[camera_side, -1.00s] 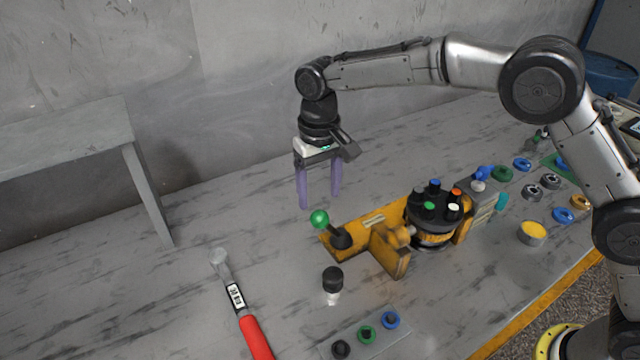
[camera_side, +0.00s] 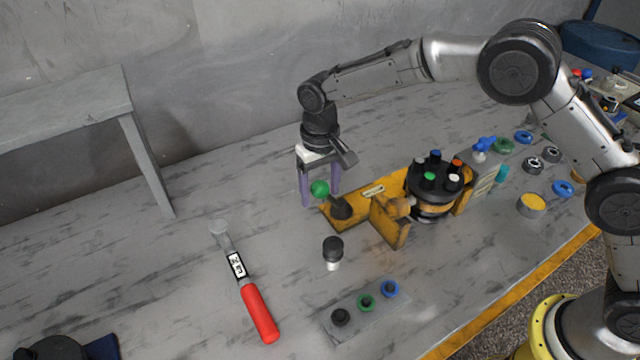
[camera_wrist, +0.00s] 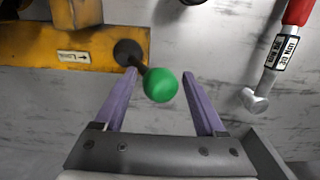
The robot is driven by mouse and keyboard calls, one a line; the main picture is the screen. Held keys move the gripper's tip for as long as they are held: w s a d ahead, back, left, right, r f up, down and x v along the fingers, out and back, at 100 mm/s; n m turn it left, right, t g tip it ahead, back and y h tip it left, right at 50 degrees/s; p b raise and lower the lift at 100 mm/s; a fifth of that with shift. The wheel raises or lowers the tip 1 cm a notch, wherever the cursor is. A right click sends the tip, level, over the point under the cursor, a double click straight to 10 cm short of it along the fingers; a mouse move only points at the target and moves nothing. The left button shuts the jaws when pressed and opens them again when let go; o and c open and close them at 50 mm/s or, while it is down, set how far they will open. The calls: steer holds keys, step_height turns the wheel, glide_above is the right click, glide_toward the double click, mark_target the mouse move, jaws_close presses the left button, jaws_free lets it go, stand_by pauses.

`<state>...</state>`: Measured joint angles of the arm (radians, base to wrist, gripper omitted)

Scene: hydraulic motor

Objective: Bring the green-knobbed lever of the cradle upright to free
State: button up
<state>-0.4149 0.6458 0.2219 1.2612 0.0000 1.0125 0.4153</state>
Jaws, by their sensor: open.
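The yellow cradle (camera_side: 386,222) lies on the grey table, with a dark motor (camera_side: 432,190) at its right part. Its lever has a green knob (camera_side: 319,188) and a dark base (camera_side: 341,208). The lever leans to the left, away from the cradle body, in the side view. My gripper (camera_side: 320,197) points down at the knob, open, with purple fingers. In the wrist view the green knob (camera_wrist: 160,85) sits between the open fingers (camera_wrist: 159,74), with a gap to each. The lever's black pivot (camera_wrist: 127,53) shows beyond the left fingertip.
A grey plate (camera_side: 366,313) carries rings. A grey bench (camera_side: 70,105) stands at the left. The table left of the lever is clear.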

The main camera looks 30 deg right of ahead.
steer(key=c, duration=0.7)
steer(key=shift+r, duration=0.1)
